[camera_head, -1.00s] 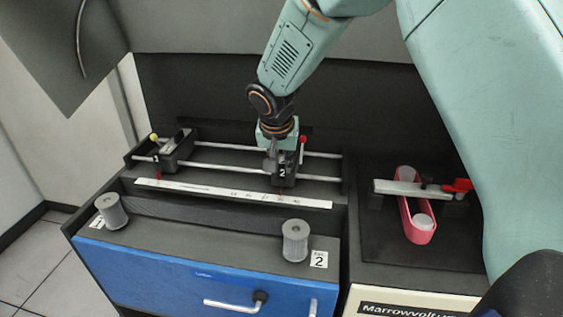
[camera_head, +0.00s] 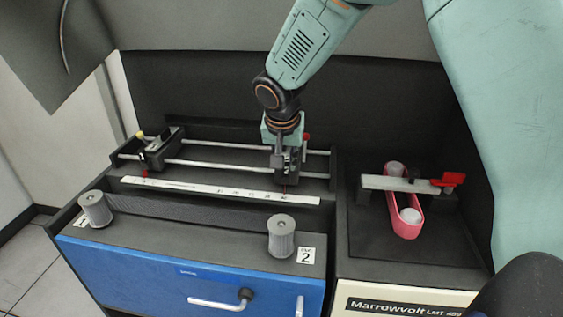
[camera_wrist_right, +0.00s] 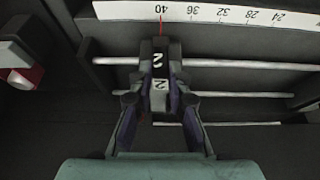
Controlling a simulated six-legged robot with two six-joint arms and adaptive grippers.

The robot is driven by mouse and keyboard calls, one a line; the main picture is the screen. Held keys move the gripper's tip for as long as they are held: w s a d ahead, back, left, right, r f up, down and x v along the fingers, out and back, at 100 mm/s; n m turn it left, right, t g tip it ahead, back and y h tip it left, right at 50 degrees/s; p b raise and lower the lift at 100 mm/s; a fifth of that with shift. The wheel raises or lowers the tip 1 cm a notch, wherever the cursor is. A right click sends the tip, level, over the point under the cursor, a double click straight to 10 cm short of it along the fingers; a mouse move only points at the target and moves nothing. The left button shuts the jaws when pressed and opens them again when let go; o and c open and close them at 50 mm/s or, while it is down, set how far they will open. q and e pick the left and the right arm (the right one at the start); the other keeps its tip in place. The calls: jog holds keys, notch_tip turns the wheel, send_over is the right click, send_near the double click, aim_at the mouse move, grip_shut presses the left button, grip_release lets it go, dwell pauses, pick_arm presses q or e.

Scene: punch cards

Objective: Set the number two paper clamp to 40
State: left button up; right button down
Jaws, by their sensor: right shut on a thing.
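The number two paper clamp (camera_head: 287,178) is a dark block on two metal rails, at their right part in the head view. In the right wrist view the clamp (camera_wrist_right: 160,60) shows its "2" labels, and its thin red pointer (camera_wrist_right: 160,26) lines up with the 40 on the white scale (camera_wrist_right: 225,14). The scale also shows in the head view (camera_head: 220,191). My right gripper (camera_head: 284,158) comes down from above, shut on the clamp; its fingers flank the block in the right wrist view (camera_wrist_right: 160,98). My left gripper is not in view.
A second clamp with a yellow knob (camera_head: 155,152) sits at the rails' left end. Two grey ribbed knobs (camera_head: 281,236) (camera_head: 95,209) stand in front. A red-handled lever (camera_head: 410,184) over a pink tray (camera_head: 405,222) is at right. A dark panel rises behind the rails.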

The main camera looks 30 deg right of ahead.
jog(key=c, duration=1.3)
grip_release()
jog(key=shift+s+d+r, duration=0.1)
jog(key=shift+s+d, duration=0.1)
jog(key=shift+s, duration=0.2)
jog(key=shift+w+a, duration=0.2)
jog(key=shift+w, duration=0.05)
jog(key=shift+r, duration=0.1)
jog(key=v, duration=1.1)
jog(key=shift+s+r, duration=0.2)
jog(key=shift+r, duration=0.15)
jog(key=shift+a, duration=0.1)
